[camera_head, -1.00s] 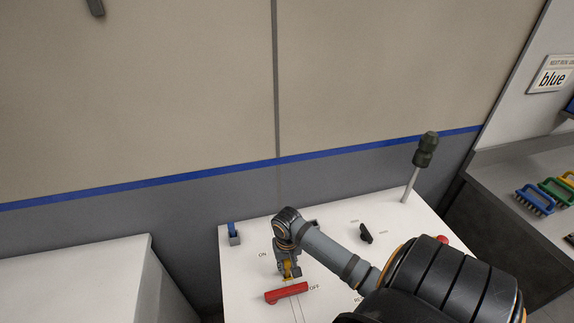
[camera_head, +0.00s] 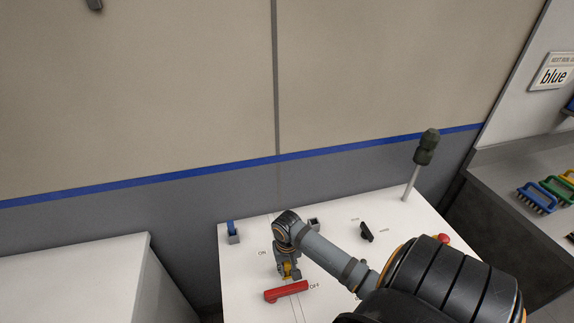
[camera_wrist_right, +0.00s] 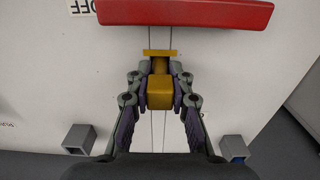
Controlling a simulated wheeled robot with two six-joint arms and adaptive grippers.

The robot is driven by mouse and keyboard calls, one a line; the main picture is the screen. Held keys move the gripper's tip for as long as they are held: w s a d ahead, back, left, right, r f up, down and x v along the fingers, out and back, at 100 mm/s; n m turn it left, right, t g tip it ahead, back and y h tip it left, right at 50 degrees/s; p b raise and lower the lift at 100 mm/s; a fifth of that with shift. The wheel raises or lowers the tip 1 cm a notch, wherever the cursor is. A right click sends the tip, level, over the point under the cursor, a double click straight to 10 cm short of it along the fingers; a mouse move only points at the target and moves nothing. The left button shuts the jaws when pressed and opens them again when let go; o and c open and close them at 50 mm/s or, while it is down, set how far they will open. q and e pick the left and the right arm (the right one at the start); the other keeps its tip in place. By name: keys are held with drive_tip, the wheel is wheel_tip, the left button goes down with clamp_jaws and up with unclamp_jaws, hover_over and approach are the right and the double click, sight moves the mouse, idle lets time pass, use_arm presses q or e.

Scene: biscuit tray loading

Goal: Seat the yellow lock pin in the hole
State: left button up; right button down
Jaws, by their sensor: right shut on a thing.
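The yellow lock pin (camera_wrist_right: 160,92) is between the fingers of my right gripper (camera_wrist_right: 160,97), which is shut on it. In the head view the right gripper (camera_head: 288,267) is over the white panel top, just behind the red handle (camera_head: 286,292), and a bit of the yellow pin (camera_head: 291,271) shows below it. In the wrist view, yellow also shows beyond the fingertips, close to the red handle (camera_wrist_right: 185,13). I cannot make out the hole or whether the pin's end is in it. My left gripper is not in view.
The white panel top (camera_head: 245,270) bears ON and OFF labels, a grey holder with a blue piece (camera_head: 233,236), an empty-looking grey holder (camera_head: 313,224), a black knob (camera_head: 366,232), a red button (camera_head: 443,239) and a tall dark-handled lever (camera_head: 426,148). Brushes lie on the right bench.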

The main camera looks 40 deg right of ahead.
drive_tip(key=shift+f, duration=0.55)
drive_tip(key=c, duration=1.1)
unclamp_jaws()
wheel_tip(320, 180, up, 11)
drive_tip(key=shift+r, duration=0.45)
